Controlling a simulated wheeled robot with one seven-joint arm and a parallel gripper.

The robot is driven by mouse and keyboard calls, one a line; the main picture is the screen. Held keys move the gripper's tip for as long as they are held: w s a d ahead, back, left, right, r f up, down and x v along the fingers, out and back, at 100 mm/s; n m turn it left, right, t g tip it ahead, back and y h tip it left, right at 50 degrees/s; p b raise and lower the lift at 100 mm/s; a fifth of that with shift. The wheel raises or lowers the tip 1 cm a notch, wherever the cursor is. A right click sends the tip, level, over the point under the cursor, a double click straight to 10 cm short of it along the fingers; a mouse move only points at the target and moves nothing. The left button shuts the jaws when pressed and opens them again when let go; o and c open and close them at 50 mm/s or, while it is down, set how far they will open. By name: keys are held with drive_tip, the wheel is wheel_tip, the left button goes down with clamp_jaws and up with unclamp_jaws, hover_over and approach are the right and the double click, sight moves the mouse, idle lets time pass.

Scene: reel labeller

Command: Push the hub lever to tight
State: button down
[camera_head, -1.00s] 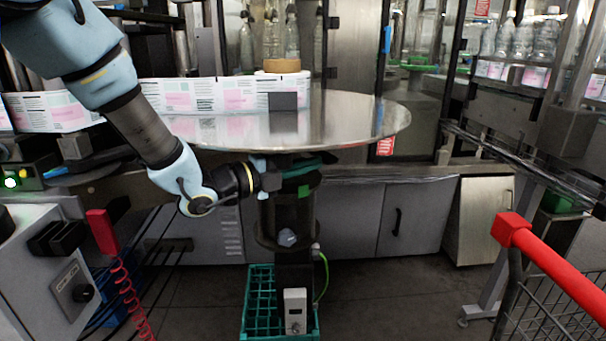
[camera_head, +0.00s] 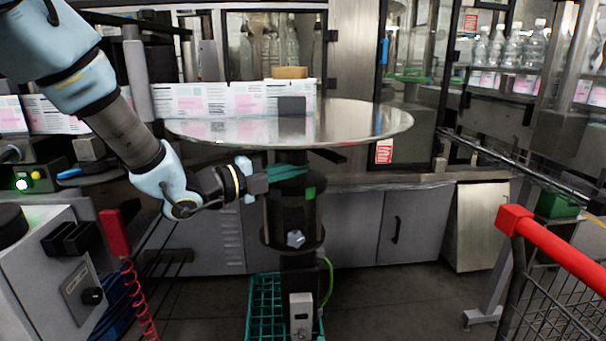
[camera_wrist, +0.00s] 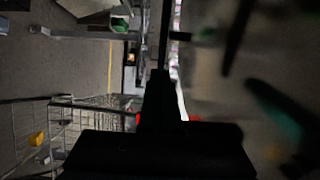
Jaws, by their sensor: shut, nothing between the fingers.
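The reel table is a shiny round disc (camera_head: 370,122) on a dark column (camera_head: 292,218). A teal lever (camera_head: 287,172), which I take for the hub lever, sticks out under the disc towards the left. My gripper (camera_head: 262,184) is shut and empty at the left of the column, close beside the lever's end; I cannot tell whether they touch. In the wrist view my gripper's dark fingers (camera_wrist: 160,85) are together, and a blurred teal shape (camera_wrist: 282,112), likely the lever, lies to their right. A small green mark (camera_head: 310,193) is on the column.
A teal crate (camera_head: 264,305) stands at the column's foot. A red-handled cart (camera_head: 550,255) is at right, a control box (camera_head: 70,270) with a red coiled cord at left. The floor at centre right is clear.

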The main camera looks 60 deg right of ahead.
drive_tip(key=b+v, duration=0.2)
drive_tip(key=v, duration=0.6)
drive_tip(key=shift+w+a, duration=0.2)
drive_tip(key=shift+w, duration=0.05)
